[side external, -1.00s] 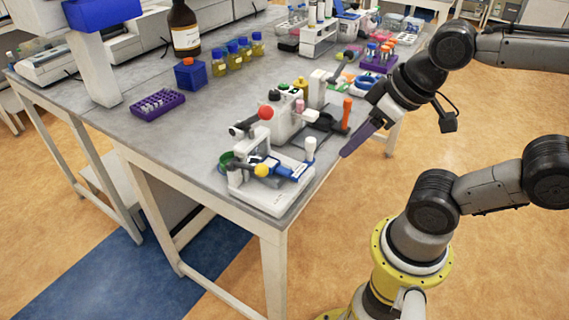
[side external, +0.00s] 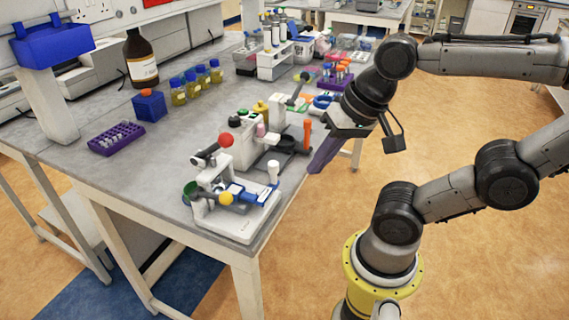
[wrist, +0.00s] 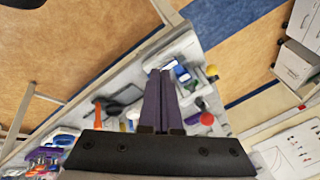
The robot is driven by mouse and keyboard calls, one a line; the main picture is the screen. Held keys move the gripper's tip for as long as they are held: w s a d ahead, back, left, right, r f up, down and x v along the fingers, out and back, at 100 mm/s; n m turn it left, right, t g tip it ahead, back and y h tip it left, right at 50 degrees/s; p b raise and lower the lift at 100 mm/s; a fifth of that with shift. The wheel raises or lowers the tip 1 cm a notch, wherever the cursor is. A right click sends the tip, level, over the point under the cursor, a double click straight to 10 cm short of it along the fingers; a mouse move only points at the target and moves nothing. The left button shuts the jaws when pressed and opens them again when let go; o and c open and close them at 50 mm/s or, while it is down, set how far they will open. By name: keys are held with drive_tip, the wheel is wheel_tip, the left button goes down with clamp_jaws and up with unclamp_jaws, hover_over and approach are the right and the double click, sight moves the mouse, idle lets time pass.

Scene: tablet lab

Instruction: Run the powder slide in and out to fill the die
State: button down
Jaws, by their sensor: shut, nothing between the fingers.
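The small tablet press (side external: 240,222) has a white base and stands near the table's front corner. It carries a blue slide (side external: 258,194) with an upright white peg (side external: 273,171), a yellow ball knob (side external: 226,198), a red ball knob (side external: 226,140) and a green cup (side external: 191,189). My gripper (side external: 314,170), with long purple fingers, is shut and empty, beyond the table edge to the right of the peg, apart from the press. In the wrist view the shut fingers (wrist: 160,74) point toward the blue part (wrist: 182,74). The die cannot be made out.
Close behind the press stand a white device (side external: 246,147) and an orange-handled tool (side external: 307,135). A purple rack (side external: 117,139), a blue box (side external: 149,105), yellow bottles (side external: 197,80) and a brown bottle (side external: 141,62) stand further back.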

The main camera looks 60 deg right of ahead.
drive_tip(key=d+r+m, duration=0.1)
drive_tip(key=d+m, duration=0.2)
drive_tip(key=m, duration=1)
drive_tip(key=d+r+m, duration=0.2)
drive_tip(key=d+m, duration=0.2)
drive_tip(key=m, duration=0.9)
drive_tip(key=w+a+f, duration=0.1)
drive_tip(key=w+f, duration=0.7)
drive_tip(key=f, duration=0.1)
drive_tip(key=shift+a+f+g, duration=0.15)
drive_tip(key=shift+a+g, duration=0.15)
drive_tip(key=shift+a, duration=0.05)
drive_tip(key=shift+w, duration=0.15)
